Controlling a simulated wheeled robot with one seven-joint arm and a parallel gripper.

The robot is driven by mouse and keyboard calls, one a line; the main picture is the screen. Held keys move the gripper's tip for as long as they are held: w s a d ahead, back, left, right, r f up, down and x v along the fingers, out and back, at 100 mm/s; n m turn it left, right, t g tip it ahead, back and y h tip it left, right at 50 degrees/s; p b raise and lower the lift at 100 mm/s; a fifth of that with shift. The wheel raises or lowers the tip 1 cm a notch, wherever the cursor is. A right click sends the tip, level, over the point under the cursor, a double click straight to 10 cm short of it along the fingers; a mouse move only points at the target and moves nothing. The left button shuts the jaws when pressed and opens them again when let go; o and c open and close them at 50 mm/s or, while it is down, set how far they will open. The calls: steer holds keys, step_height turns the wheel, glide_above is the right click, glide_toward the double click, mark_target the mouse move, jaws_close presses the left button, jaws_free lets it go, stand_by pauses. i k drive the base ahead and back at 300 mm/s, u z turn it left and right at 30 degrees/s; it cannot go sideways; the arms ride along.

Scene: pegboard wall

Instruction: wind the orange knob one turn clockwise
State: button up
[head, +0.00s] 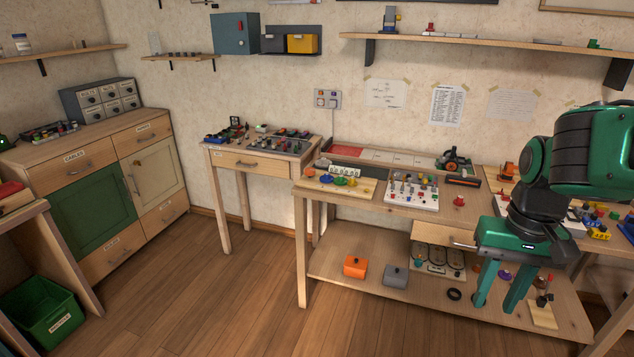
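A small orange knob-like piece (310,172) shows at the left end of a light wooden board (366,192) on the workbench. My gripper (494,307) hangs at the right of the view, fingers pointing down. Its two green fingers are apart with nothing seen between them. It is far to the right of the orange piece and not touching it.
The workbench (385,203) also bears a white panel of small controls (412,192) and a red piece (459,201). An orange block (355,267) and a grey block (395,276) are on its lower shelf. Wooden floor (230,290) in front is clear. A green bin (45,315) stands left.

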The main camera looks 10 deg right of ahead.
mark_target(308, 172)
steer(key=u, duration=0.5)
steer(key=i, duration=2)
steer(key=z, duration=0.5)
